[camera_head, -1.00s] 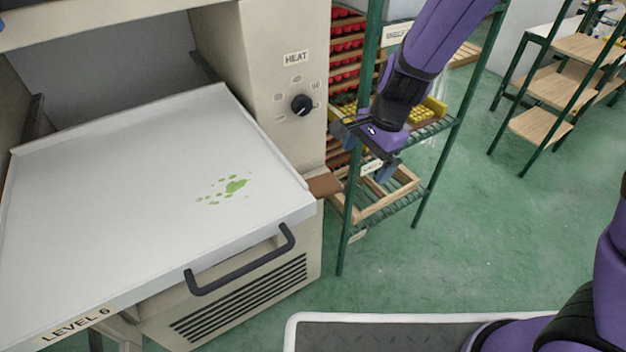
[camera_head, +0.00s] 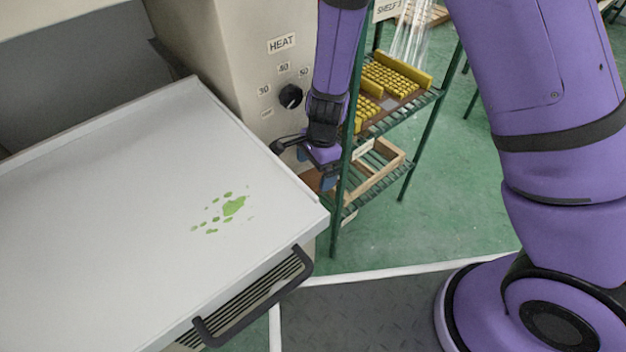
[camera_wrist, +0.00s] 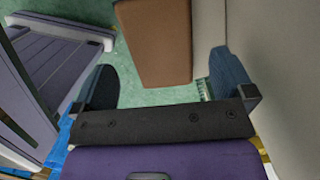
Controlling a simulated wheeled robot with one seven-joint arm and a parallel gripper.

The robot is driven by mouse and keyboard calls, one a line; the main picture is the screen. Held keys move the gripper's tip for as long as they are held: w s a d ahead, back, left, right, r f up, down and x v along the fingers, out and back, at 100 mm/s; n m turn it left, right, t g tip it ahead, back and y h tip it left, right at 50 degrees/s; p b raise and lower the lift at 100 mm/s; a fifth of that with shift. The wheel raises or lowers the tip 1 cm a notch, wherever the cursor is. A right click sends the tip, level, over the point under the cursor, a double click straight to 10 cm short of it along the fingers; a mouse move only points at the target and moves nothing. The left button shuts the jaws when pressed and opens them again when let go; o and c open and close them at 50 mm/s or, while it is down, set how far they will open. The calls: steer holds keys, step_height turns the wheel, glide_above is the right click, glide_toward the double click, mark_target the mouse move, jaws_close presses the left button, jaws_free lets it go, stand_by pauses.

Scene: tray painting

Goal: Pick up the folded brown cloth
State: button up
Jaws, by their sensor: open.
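The folded brown cloth (camera_wrist: 155,42) is a plain brown block with straight edges in the wrist view, beside the pale oven wall. It lies ahead of my gripper (camera_wrist: 165,66), between the lines of the two fingers. In the head view only a small brown part of the cloth (camera_head: 309,181) shows at the oven's side, mostly hidden behind the tray corner and my gripper (camera_head: 315,170). My gripper is open and empty, close to the cloth. I cannot tell the exact gap between them.
A green rack (camera_head: 345,190) with yellow items (camera_head: 395,80) and a wooden frame (camera_head: 380,165) stands close to the right of my gripper.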

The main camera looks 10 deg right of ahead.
mark_target(314, 178)
steer(key=shift+a+f, duration=0.2)
steer(key=shift+f, duration=1.55)
steer(key=c, duration=0.9)
steer(key=shift+r, duration=0.15)
